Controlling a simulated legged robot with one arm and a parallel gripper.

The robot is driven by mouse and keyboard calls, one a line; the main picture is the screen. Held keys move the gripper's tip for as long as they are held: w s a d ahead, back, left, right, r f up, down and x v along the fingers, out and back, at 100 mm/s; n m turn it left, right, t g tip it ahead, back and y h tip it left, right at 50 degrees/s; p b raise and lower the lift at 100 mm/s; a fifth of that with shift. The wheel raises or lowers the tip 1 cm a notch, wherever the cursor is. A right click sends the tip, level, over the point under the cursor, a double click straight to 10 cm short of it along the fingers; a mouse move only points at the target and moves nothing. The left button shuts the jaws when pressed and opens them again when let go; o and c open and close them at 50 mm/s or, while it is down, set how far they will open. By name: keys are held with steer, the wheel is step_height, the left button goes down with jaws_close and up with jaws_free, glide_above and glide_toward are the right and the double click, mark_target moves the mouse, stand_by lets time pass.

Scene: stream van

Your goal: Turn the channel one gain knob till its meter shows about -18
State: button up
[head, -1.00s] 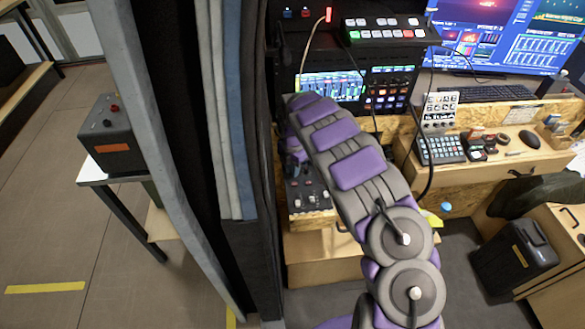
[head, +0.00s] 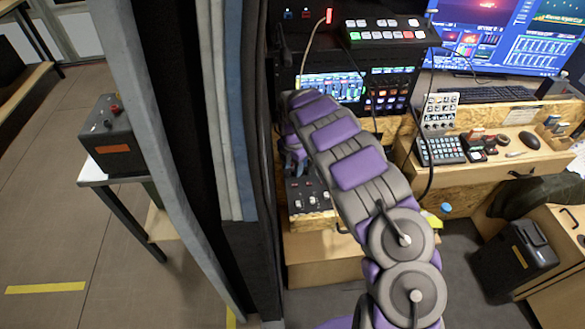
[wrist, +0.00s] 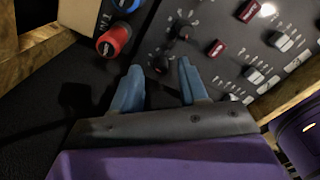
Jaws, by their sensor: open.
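A dark control panel (wrist: 235,50) with red and pale grey knobs fills the upper right of the wrist view. My gripper (wrist: 160,69) is open, with two blue fingers pointing at its left edge. A small black knob (wrist: 160,64) lies just beyond and between the fingertips; I cannot tell if they touch it. Another black knob (wrist: 183,32) sits farther up. The labels are unreadable, so I cannot tell which is channel one gain. In the head view the panel (head: 312,198) lies below my gripper, which is partly hidden by my arm. A screen (head: 330,88) shows coloured bars; its values are unreadable.
A wooden edge (wrist: 290,85) borders the panel at right. Cables hang by the rack. A curtain (head: 236,110) closes the left side of the desk.

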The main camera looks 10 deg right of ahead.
mark_target(292, 170)
step_height(292, 170, up, 10)
steer(key=p, duration=0.2)
steer(key=shift+r, duration=0.25)
